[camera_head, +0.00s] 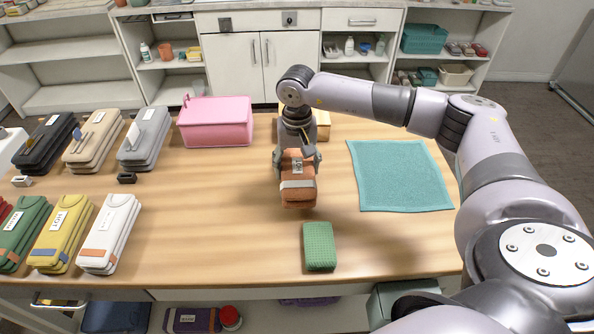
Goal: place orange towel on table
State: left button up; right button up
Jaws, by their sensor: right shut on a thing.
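A folded orange towel (298,194) with a pale band hangs in my right gripper (298,165), whose fingers are shut on it from both sides. The towel is over the middle of the wooden table (230,220). I cannot tell for sure whether its lower end touches the tabletop. My right arm reaches in from the right side of the view. My left gripper is not in view.
A green folded cloth (319,247) lies in front of the towel. A flat teal towel (400,175) lies to the right. A pink bin (215,122) stands at the back. The table's middle left is clear.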

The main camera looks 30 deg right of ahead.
notch_tip(320, 180, down, 3)
jog(key=shift+r, duration=0.1)
jog(key=shift+f, duration=0.2)
jog(key=o, duration=1.2)
jog(key=shift+r, duration=0.1)
